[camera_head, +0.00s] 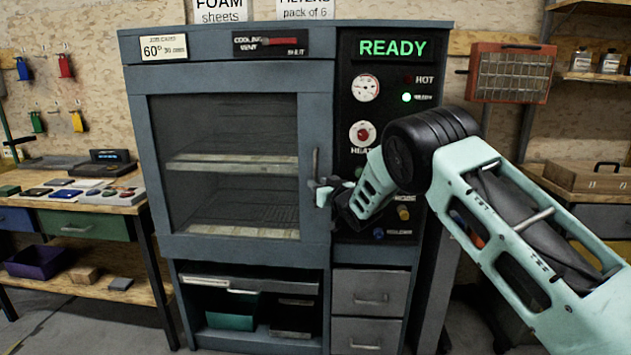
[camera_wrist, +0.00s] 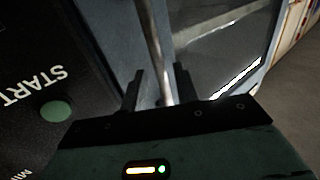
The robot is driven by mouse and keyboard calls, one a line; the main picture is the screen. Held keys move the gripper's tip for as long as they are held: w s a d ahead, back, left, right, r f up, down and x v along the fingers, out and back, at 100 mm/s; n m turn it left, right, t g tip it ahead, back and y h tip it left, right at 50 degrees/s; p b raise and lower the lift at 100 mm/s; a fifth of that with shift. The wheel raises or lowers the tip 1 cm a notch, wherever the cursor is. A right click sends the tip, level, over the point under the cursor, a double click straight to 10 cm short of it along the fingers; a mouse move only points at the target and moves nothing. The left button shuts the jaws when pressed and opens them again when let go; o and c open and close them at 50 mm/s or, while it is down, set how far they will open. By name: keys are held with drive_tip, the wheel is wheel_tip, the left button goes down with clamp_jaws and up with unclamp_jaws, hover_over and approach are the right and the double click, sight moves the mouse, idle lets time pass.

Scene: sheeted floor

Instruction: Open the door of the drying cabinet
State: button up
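The drying cabinet (camera_head: 228,45) is a grey-blue unit. Its glazed door (camera_head: 315,110) looks shut, and wire shelves show through the glass. The upright bar handle (camera_head: 315,160) is on the door's right edge. My gripper (camera_head: 320,190) is at the handle's lower part, coming from the right. In the wrist view, the metal handle (camera_wrist: 155,45) runs between the two dark fingers of my gripper (camera_wrist: 158,85). The fingers stand apart, with gaps on both sides of the bar. I cannot tell whether either finger touches it.
The control panel (camera_head: 345,95), with a green READY display (camera_head: 392,48), is right of the door, close to my wrist. Drawers (camera_head: 370,291) and an open shelf (camera_head: 250,333) are below. A workbench (camera_head: 105,202) stands left. Floor space shows at the lower left.

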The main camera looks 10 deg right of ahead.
drive_tip(key=shift+x, duration=1.45)
clamp_jaws()
drive_tip(key=shift+s, duration=0.1)
